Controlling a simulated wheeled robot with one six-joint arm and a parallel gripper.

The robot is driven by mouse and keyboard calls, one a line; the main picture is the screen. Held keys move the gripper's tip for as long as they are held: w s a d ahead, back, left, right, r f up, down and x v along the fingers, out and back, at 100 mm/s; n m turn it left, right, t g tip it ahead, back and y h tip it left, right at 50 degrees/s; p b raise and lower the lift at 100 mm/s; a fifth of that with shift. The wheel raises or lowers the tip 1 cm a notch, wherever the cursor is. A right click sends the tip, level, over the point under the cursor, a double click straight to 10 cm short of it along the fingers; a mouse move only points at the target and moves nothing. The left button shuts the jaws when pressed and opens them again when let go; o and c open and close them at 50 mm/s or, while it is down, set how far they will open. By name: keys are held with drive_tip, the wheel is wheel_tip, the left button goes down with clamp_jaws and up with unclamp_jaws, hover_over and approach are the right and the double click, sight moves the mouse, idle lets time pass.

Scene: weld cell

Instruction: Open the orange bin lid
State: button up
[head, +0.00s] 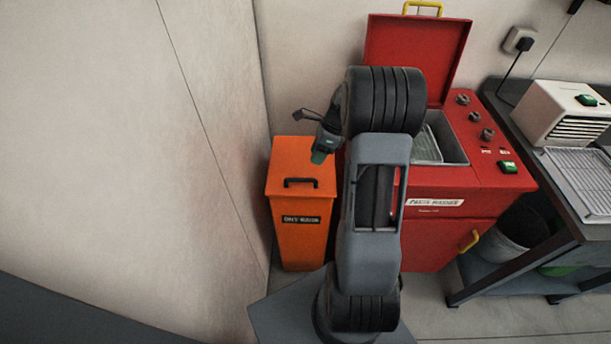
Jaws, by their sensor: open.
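The orange bin (304,240) stands on the floor in the corner, left of the red parts washer. Its flat orange lid (290,160) is down, with a black handle (300,182) near its front edge. A dark label is on the bin's front. My gripper (308,132) is above the back right part of the lid, apart from the handle. It is open, and I see nothing in it. My arm hides the gap between the bin and the washer.
The red parts washer (500,178) has its lid (430,50) raised against the wall. A dark bench (560,205) at the right holds a white vented box (570,112) and a rack (580,178). A grey bucket (510,235) sits under it. The wall (130,150) is close left of the bin.

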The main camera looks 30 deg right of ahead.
hover_over(305, 176)
drive_tip(key=s+a, duration=0.2)
drive_tip(key=s, duration=0.2)
wheel_tip(305, 176, down, 9)
drive_tip(key=shift+w+r, duration=0.1)
drive_tip(key=shift+w, duration=0.05)
drive_tip(key=shift+c, duration=0.4)
clamp_jaws()
